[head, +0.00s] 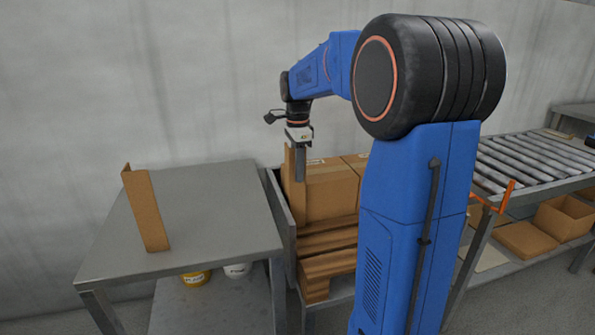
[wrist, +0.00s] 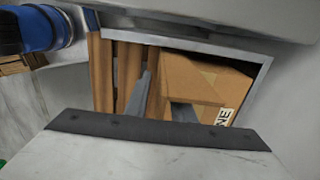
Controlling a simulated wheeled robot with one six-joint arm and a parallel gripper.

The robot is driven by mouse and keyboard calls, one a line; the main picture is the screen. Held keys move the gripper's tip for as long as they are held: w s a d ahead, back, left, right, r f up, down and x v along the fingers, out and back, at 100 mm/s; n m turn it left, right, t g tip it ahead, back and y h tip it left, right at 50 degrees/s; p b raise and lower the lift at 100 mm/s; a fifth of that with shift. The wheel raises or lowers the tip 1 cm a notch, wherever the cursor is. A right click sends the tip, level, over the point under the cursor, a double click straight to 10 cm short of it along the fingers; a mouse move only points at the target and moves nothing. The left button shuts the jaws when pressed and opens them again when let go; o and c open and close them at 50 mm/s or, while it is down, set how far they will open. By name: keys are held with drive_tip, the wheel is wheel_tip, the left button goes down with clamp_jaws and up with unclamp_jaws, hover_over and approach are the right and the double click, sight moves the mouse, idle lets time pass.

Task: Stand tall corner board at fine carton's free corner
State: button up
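One tall brown corner board (head: 147,212) stands on the grey table at the left in the head view. A second brown board (head: 289,172) stands upright by the left side of a carton (head: 331,190) in the bin. My gripper (head: 300,178) points down beside that second board. In the wrist view its two grey fingers (wrist: 161,103) are apart, with brown cardboard (wrist: 190,82) between them and over the right fingertip. I see no firm grip. The carton there (wrist: 232,86) carries a label ending in "NE". Its lower part and far corners are hidden.
The metal-rimmed bin (head: 276,205) has brown boards (head: 325,243) stacked at its front. The table (head: 215,215) is clear around the standing board.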

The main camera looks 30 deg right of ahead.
wheel_tip(320, 180, up, 12)
drive_tip(key=shift+r, duration=0.1)
idle(0.4)
drive_tip(key=s+a+f+n+t, duration=0.1)
drive_tip(key=s+a+f+n, duration=0.2)
drive_tip(key=s+a+n, duration=0.4)
drive_tip(key=s+a+f+n+t, duration=0.2)
drive_tip(key=s+a+f+n, duration=0.15)
drive_tip(key=s, duration=0.55)
drive_tip(key=s+a+f+n+t, duration=0.1)
drive_tip(key=s+a+f+n, duration=0.4)
drive_tip(key=s+f+n, duration=0.5)
drive_tip(key=s+f, duration=0.2)
drive_tip(key=s, duration=0.2)
drive_tip(key=shift+a+f+n+t, duration=0.15)
drive_tip(key=shift+n+t, duration=0.2)
drive_tip(key=shift+t, duration=0.05)
